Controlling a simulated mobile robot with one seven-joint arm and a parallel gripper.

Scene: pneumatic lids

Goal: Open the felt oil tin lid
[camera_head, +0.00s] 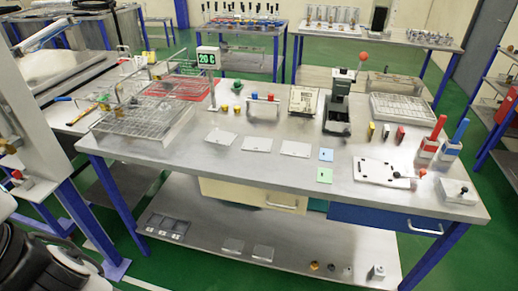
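I cannot tell for sure which thing is the felt oil tin. One candidate is a small silver box with a dark knob on top (459,192), at the front right corner of the workbench; its top looks closed. Another is a cream box with dark markings on its top (303,101), near the middle of the bench. A black and white part of my own body shows at the lower left, away from both. My gripper is not in view.
The steel workbench (260,182) has blue legs. Wire racks (150,120) fill its left side. A black press with a red knob (338,115), red and blue upright handles and a white plate (380,172) stand on the right. Green floor (170,270) is open in front.

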